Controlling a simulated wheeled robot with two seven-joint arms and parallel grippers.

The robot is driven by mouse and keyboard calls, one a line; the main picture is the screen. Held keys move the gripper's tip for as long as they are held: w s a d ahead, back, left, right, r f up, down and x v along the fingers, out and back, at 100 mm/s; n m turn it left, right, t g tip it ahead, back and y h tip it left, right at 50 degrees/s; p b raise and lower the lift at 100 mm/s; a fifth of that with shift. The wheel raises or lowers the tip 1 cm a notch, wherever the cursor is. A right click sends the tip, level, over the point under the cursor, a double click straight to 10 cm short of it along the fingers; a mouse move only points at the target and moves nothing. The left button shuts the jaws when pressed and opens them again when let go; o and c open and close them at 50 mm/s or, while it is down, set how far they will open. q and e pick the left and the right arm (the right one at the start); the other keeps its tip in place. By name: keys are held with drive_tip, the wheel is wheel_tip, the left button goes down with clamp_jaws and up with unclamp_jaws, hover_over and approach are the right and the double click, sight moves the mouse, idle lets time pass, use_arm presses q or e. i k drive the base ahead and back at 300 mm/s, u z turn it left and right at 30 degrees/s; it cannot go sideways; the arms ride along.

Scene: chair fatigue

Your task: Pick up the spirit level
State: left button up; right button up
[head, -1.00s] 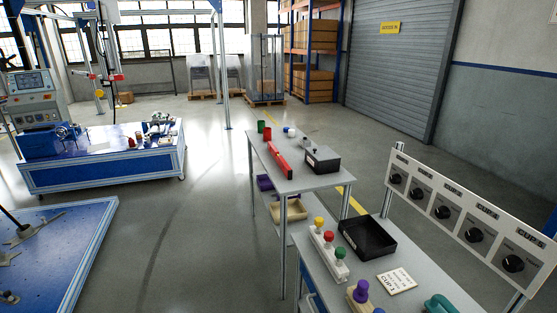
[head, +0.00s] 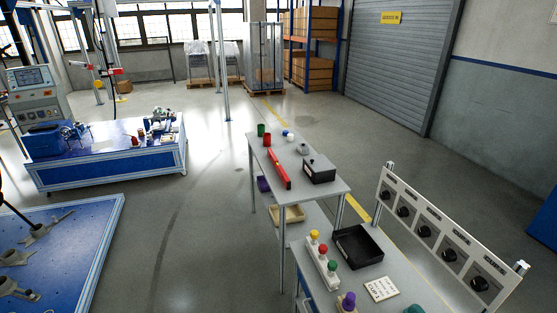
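The spirit level is a long red bar (head: 279,168) lying flat on the far grey table (head: 315,190), along its left side. A black box (head: 319,170) stands just right of its near end. A red cup (head: 267,140) and a green cup (head: 261,130) stand beyond its far end. Neither of my grippers shows in the head view, and nothing is touching the level.
The nearer table (head: 305,270) holds a black tray (head: 358,246), colored knobs on a block (head: 322,260) and a card (head: 381,289). A dial panel (head: 432,234) stands on the right. Blue workbenches (head: 105,165) stand left. The floor between is open.

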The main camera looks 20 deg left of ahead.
sight(287, 182)
drive_tip(key=z, duration=0.75)
drive_tip(key=k, duration=0.95)
drive_tip(key=z, duration=0.75)
drive_tip(key=k, duration=0.25)
drive_tip(key=z, duration=0.45)
drive_tip(key=i, duration=2)
drive_tip(key=u, duration=0.45)
drive_tip(key=i, duration=2.3)
drive_tip(key=u, duration=1.15)
drive_tip(key=i, duration=1.6)
drive_tip(key=u, duration=2.05)
drive_tip(key=i, duration=2.05)
drive_tip(key=u, duration=0.65)
